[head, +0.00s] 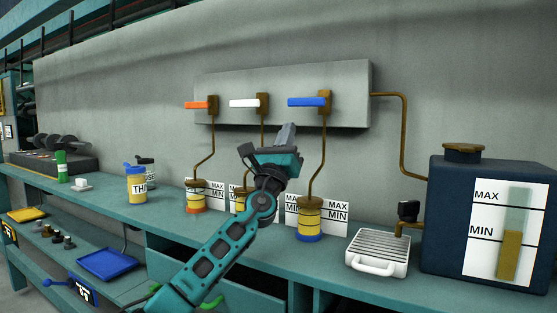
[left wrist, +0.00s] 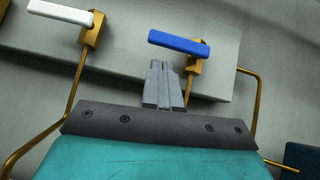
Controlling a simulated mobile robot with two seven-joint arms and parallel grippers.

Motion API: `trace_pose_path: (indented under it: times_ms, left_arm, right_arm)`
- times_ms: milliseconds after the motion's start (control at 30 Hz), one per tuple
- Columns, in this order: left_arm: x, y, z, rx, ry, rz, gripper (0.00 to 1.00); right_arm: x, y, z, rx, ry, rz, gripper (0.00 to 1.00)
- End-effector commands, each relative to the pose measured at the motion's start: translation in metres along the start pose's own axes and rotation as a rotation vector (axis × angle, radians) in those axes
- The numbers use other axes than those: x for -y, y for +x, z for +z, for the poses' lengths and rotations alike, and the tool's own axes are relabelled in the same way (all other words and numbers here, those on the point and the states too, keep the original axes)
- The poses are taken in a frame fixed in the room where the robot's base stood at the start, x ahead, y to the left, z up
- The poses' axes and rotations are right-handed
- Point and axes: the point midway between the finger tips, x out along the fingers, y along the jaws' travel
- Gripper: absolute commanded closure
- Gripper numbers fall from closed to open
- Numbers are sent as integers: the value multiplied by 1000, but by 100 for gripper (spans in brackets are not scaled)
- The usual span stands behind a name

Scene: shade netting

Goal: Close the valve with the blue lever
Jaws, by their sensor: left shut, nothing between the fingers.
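The blue lever (head: 308,102) points left from its brass valve (head: 324,103) on the grey wall panel, the rightmost of three. In the left wrist view the blue lever (left wrist: 178,43) lies roughly level above my fingertips, with its brass valve (left wrist: 194,65) at its right end. My left gripper (head: 286,128) is shut and empty, below and a little left of the blue lever, with a gap between them. Its closed fingers (left wrist: 162,66) point up toward the lever in the left wrist view. My right gripper is not in view.
A white lever (head: 243,103) and an orange lever (head: 196,105) sit to the left on the same panel. Brass pipes run down to yellow jars, such as the blue-based jar (head: 309,219), on the teal bench. A dark tank (head: 440,215) and a white drip tray (head: 379,250) stand right.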

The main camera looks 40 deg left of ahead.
Motion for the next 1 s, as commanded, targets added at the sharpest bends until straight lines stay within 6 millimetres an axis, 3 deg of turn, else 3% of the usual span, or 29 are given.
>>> trace_pose_path:
  times_ms: [200, 500, 1000]
  left_arm:
    - [0, -39, -2, -3, 1, -2, 100]
    - [1, -74, -1, -2, 0, -2, 100]
    - [1, -80, 0, 0, 0, -1, 100]
  right_arm:
    - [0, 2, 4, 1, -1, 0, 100]
    - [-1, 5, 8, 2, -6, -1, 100]
    - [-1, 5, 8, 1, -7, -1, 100]
